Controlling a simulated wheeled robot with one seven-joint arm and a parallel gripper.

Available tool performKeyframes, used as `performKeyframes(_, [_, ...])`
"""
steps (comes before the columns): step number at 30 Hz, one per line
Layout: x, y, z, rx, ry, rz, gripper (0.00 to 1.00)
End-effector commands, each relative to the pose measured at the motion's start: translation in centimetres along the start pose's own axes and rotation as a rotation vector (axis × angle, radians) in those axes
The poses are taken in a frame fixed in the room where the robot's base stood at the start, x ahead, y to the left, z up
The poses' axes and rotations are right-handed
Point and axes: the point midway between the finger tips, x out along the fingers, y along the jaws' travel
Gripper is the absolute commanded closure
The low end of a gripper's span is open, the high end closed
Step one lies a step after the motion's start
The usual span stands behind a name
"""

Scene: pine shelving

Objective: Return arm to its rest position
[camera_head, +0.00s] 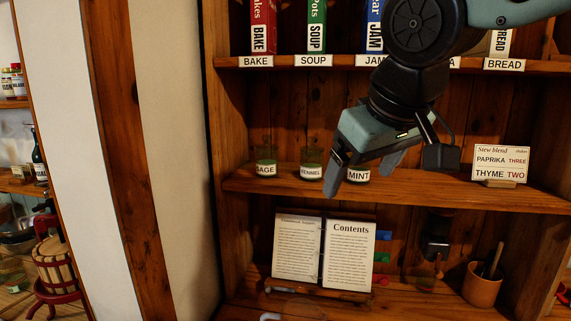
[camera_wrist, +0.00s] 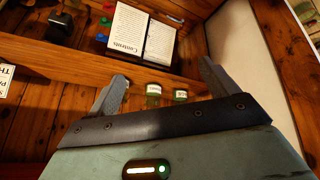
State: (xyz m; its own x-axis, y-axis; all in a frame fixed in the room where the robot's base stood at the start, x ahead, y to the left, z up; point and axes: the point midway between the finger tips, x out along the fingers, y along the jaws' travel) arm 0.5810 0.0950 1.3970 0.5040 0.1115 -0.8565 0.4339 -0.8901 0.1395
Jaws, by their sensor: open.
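My gripper (camera_head: 363,172) is open and empty in the head view. It hangs in front of the middle shelf, its fingers pointing down near the MINT jar (camera_head: 358,173), which it partly covers. In the wrist view my gripper (camera_wrist: 162,85) shows two fingers spread wide with nothing between them but the jars and shelf beyond. My arm comes in from the upper right of the head view.
The middle shelf (camera_head: 420,187) holds SAGE (camera_head: 266,168) and FENNEL (camera_head: 311,170) jars and a stew blend card (camera_head: 500,163). Books stand above. An open book (camera_head: 348,257) and a brown pot (camera_head: 481,287) stand below. A wall (camera_head: 180,130) is at left.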

Motion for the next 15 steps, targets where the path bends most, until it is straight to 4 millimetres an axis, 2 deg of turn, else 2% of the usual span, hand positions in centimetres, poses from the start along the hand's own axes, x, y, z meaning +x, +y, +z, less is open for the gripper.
performKeyframes(1, [2.7, -1.7, 3.3, -0.026, -0.059, -0.035, 0.14])
performKeyframes(6, [8.1, -5.9, 13.5, -0.096, -0.238, -0.137, 0.14])
performKeyframes(9, [10.2, -7.5, 19.3, -0.126, -0.333, -0.182, 0.14])
performKeyframes(12, [11.3, -8.4, 23.9, -0.148, -0.406, -0.213, 0.14])
performKeyframes(15, [11.8, -8.9, 26.8, -0.159, -0.453, -0.23, 0.14])
